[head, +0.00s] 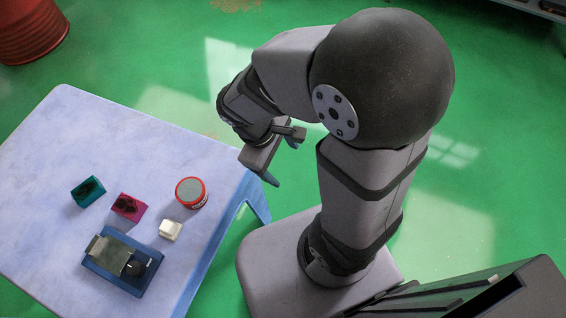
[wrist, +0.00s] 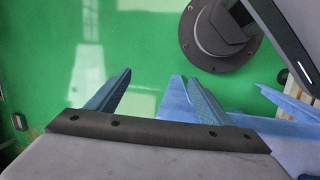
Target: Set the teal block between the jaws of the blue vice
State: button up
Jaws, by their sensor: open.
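The teal block (head: 88,191) lies on the table in the head view, with a dark patch on its top. The blue vice (head: 112,282) sits nearer the table's front edge, below the teal block in the picture. It has a grey metal plate and a dark round part on top; I cannot make out the gap between its jaws. My gripper (head: 284,164) is open and empty, off to the right of the table's right edge and well away from the block and the vice. In the wrist view both blue fingers of my gripper (wrist: 155,88) stand apart with nothing between them.
A magenta block (head: 128,208) lies between the teal block and the vice. A red-rimmed round tin (head: 191,192) and a small white block (head: 170,230) stand to its right. The far part of the pale blue table (head: 95,125) is clear.

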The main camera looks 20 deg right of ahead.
jog(key=m+y, duration=0.1)
jog(key=m, duration=0.1)
jog(key=s+m+y, duration=0.1)
jog(key=m, duration=0.2)
jog(key=s+m+y, duration=0.1)
jog(key=m, duration=0.2)
jog(key=shift+d+r, duration=0.2)
jog(key=shift+r, duration=0.2)
jog(key=c, duration=0.3)
jog(key=shift+a, duration=0.15)
